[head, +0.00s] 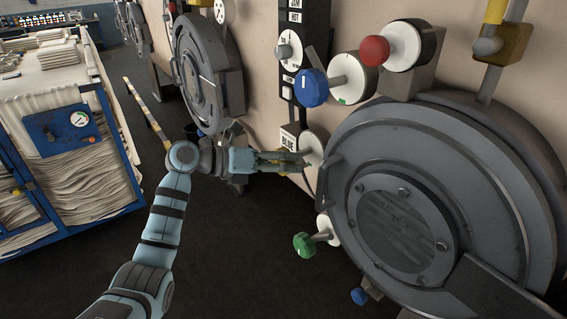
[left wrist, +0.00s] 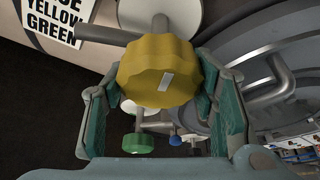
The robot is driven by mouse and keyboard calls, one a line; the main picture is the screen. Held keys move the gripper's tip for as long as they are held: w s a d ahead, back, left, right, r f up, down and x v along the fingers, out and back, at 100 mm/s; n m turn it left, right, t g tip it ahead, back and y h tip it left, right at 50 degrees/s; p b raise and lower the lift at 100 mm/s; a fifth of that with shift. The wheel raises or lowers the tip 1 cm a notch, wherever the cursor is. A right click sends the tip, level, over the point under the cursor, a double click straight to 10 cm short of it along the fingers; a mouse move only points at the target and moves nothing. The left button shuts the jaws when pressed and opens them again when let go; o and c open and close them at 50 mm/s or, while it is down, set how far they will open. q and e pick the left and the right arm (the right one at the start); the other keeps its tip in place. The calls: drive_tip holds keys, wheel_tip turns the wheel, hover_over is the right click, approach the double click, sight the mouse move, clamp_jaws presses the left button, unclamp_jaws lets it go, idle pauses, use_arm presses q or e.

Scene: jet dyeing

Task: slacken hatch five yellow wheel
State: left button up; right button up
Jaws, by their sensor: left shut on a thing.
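The yellow wheel (left wrist: 156,72) is a scalloped knob with a pale mark on its face. It fills the middle of the left wrist view, on a grey stem in front of a round white plate. My left gripper (left wrist: 162,88) has a teal finger on each side of it and is shut on it. In the head view my left gripper (head: 272,160) reaches the plate (head: 312,149) beside the large round hatch (head: 440,200). There its fingers largely hide the wheel. My right gripper is not in view.
A green wheel (head: 304,245) sits below, also in the left wrist view (left wrist: 137,143). A blue wheel (head: 311,87) and a red one (head: 374,50) are above. A low blue wheel (head: 359,296) is near the hatch. A cloth-filled cart (head: 62,130) stands at left; dark floor is between.

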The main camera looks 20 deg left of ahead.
use_arm(q)
drive_tip(key=shift+f+m+t+y, duration=0.1)
drive_tip(key=shift+m+t+y, duration=0.3)
drive_tip(key=shift+m+y, duration=0.75)
drive_tip(key=shift+a+m, duration=0.1)
drive_tip(key=shift+m, duration=0.25)
drive_tip(key=o, duration=1.2)
drive_tip(key=shift+w, duration=0.1)
drive_tip(key=shift+c, duration=0.2)
drive_tip(key=v, duration=1.2)
drive_tip(key=shift+f, duration=0.2)
drive_tip(key=shift+a, duration=0.1)
